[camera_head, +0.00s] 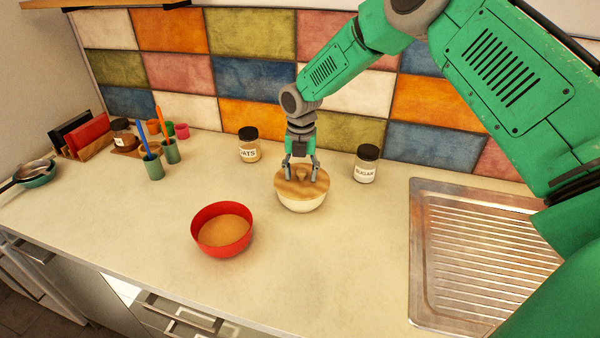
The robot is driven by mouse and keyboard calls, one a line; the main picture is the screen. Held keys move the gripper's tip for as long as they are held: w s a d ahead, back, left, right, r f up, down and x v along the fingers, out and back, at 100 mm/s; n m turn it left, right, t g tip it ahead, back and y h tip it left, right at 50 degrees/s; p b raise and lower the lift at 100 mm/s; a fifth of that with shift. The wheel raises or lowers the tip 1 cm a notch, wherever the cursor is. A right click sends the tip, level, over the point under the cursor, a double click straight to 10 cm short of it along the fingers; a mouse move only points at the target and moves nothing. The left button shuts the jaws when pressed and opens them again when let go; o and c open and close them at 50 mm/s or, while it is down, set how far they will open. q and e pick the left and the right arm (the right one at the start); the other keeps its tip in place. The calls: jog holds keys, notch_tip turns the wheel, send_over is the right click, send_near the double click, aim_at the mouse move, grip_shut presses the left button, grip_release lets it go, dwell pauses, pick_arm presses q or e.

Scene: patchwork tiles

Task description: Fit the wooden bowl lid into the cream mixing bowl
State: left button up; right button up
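The wooden lid (289,189) is round and brown with a small raised knob. It sits on the cream mixing bowl (301,205), covering its top, near the middle of the counter. Whether it is seated fully in the rim cannot be told. My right gripper (301,178) points down over the lid. Its two fingers are spread on either side of the knob, with gaps that seem to show between them and the knob. My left gripper is not in view.
A red bowl (204,238) with brown contents stands front left of the cream bowl. An oats jar (249,150) and a sugar jar (366,168) stand behind. A metal drainboard (480,260) lies right. Cups with utensils (153,168) stand left. The counter front is clear.

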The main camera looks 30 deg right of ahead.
aim_at(301, 171)
notch_tip(301, 171, up, 12)
dwell(0.6)
jog(key=shift+f, duration=0.1)
